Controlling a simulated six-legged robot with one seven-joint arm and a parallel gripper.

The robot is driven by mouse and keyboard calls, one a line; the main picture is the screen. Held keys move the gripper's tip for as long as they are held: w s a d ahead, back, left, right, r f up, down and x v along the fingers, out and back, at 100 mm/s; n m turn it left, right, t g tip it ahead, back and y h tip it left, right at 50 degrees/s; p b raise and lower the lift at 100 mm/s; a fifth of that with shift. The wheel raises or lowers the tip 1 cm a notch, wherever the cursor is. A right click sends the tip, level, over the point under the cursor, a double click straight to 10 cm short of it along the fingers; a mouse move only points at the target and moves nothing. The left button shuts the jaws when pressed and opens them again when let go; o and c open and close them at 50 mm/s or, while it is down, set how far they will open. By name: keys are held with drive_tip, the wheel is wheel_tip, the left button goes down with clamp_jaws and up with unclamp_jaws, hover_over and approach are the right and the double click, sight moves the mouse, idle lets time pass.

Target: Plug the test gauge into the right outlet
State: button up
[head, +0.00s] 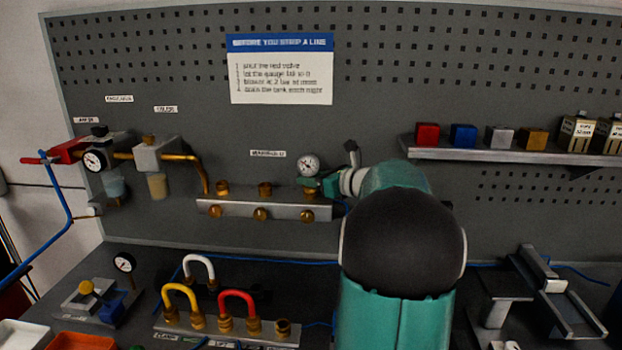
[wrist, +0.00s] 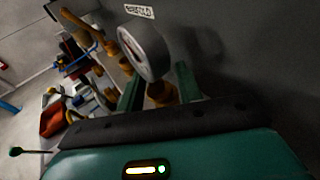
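The test gauge (head: 308,166), a round white dial in a grey case, stands upright over the right end of the silver manifold (head: 240,208). My gripper (head: 317,184) is at its base. In the wrist view the gauge (wrist: 143,50) rises beyond the two green fingers of my gripper (wrist: 160,88), which stand a part-width apart with brass between them. They look closed on the gauge's lower part. The left outlet (head: 222,188) and middle outlet (head: 265,189) are bare brass. The right outlet is hidden behind gauge and fingers, so I cannot tell whether the stem is inside it.
A red-handled valve (head: 62,152) and a second gauge (head: 95,160) are at left. A shelf (head: 500,155) with small blocks is at right.

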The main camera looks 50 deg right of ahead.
drive_tip(key=v, duration=1.3)
drive_tip(key=shift+s, duration=0.1)
